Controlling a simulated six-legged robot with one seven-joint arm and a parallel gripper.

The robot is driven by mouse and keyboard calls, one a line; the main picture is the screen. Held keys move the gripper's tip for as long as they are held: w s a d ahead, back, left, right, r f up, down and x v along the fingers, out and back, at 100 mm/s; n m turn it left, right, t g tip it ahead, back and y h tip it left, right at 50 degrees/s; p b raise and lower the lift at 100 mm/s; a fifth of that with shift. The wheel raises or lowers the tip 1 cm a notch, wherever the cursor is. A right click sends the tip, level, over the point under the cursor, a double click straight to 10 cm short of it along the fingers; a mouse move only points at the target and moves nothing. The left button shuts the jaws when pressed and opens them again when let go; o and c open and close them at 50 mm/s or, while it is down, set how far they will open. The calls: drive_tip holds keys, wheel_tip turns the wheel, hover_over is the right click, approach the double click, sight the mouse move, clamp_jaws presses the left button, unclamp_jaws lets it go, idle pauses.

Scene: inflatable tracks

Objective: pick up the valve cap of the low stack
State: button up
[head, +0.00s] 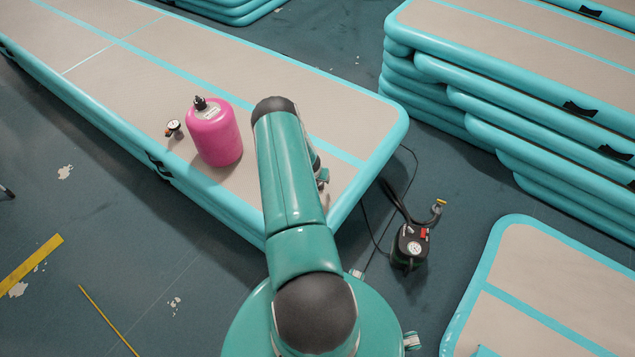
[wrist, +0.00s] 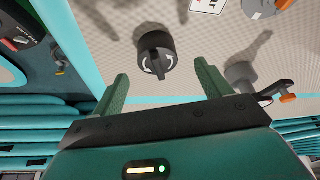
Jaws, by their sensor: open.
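The valve cap (wrist: 156,58) shows in the wrist view as a round black knob with a raised grip bar and white curved arrows. It stands on the beige top of the low stack (head: 130,65), whose edges are turquoise. My gripper (wrist: 163,75) is open and empty. Its two green fingers point toward the cap, one to each side in the picture, with the cap beyond the gap. I see no contact. In the head view my arm covers the cap and most of the gripper.
A pink canister (head: 213,133) and a small gauge (head: 173,127) stand on the low stack. In the wrist view a black-and-orange tool (wrist: 277,92) lies right of the gripper. A pump (head: 410,246) with hoses sits on the floor. A taller stack (head: 480,115) rises right.

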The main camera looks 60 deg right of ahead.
drive_tip(key=x, duration=0.5)
drive_tip(key=shift+s, duration=0.1)
drive_tip(key=shift+c, duration=0.5)
drive_tip(key=shift+r, duration=0.1)
drive_tip(key=c, duration=0.8)
drive_tip(key=shift+c, duration=0.2)
